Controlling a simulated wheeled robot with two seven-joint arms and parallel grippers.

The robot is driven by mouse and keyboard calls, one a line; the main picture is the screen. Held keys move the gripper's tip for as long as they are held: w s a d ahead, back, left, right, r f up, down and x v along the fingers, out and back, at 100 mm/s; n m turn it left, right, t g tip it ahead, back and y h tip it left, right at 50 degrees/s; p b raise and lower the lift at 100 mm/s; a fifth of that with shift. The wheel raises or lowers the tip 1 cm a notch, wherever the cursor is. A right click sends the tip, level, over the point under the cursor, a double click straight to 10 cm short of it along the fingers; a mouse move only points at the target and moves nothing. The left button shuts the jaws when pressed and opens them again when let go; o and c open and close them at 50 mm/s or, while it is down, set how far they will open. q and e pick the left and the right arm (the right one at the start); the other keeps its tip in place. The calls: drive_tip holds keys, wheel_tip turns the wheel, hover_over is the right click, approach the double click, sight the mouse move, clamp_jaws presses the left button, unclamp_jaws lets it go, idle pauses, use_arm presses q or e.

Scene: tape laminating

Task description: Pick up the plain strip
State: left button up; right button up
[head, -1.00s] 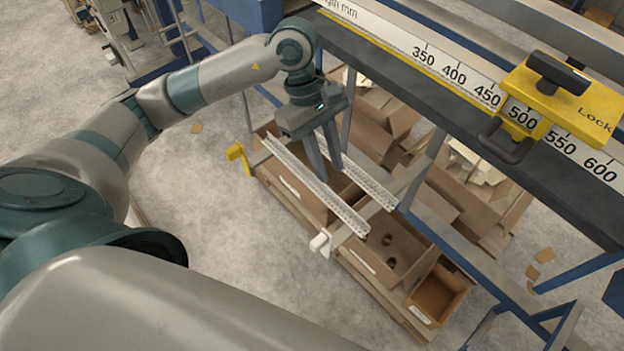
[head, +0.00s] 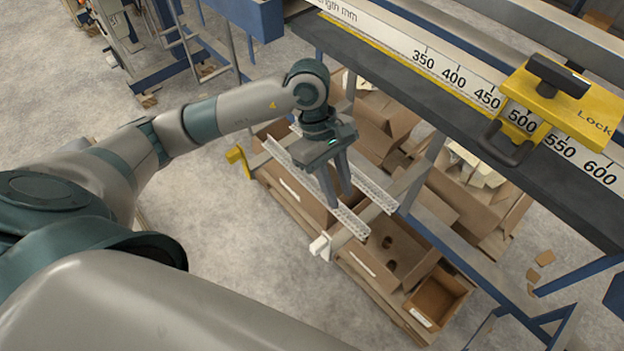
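Two long, pale, perforated strips lie side by side across support bars below the machine's edge. The near strip (head: 352,222) runs from upper left to lower right, and the far strip (head: 377,193) runs parallel to it. I cannot tell which is the plain strip. My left gripper (head: 339,202) points down over the strips, its fingers parted with nothing seen between them. Its fingertips overlap the gap between the strips and the near strip's inner edge in the picture; contact cannot be told. The gripper hides the middle of the strips. My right gripper is out of view.
Cardboard boxes (head: 431,298) stand on a pallet below the strips. A white end piece (head: 320,246) and a yellow bracket (head: 236,156) are at the bar ends. The ruler beam (head: 400,55) with a yellow lock clamp (head: 545,103) borders the right.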

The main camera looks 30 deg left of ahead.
sight(348, 218)
use_arm(q)
drive_tip(key=shift+x, duration=1.15)
clamp_jaws()
